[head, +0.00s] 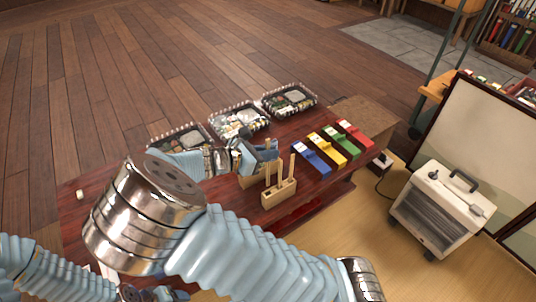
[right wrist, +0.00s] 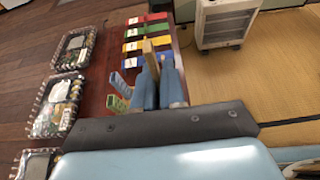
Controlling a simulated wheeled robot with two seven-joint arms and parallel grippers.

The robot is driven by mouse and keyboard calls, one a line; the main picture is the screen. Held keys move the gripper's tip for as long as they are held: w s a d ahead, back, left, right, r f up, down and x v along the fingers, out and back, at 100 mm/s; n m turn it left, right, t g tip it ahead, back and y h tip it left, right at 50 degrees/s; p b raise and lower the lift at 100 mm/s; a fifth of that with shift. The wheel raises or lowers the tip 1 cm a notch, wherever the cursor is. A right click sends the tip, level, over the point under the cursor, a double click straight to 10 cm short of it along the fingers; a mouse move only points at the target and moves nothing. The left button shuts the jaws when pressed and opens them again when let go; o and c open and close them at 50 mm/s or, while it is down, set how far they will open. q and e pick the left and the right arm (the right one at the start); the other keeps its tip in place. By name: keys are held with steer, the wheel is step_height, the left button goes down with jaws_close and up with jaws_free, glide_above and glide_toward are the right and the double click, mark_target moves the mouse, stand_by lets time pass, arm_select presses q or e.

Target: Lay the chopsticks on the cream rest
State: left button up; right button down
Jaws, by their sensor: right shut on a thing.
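A wooden holder (head: 279,194) stands near the table's front edge with upright chopsticks (head: 291,166) in it. My right gripper (head: 268,152) is just behind and above the holder. In the right wrist view its blue fingers (right wrist: 159,84) are closed around a pale wooden piece (right wrist: 150,57), which looks like chopsticks; how far these are out of the holder I cannot tell. A small cream block (head: 80,195), apparently the rest, lies bare at the table's left end. My left gripper (head: 155,293) shows partly at the bottom edge, and its fingers are unclear.
Three patterned trays of food (head: 240,121) line the table's (head: 112,205) far side. Blue (head: 312,163), yellow, green and red boxes lie right of the holder. A white wheeled cabinet (head: 440,212) stands on the floor at right. The table around the cream block looks clear.

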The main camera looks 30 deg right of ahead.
mark_target(269, 139)
step_height(269, 139, up, 2)
steer(key=shift+r+p, duration=0.1)
steer(key=shift+p, duration=0.75)
steer(key=shift+r+p, duration=0.85)
steer(key=shift+r, duration=1.7)
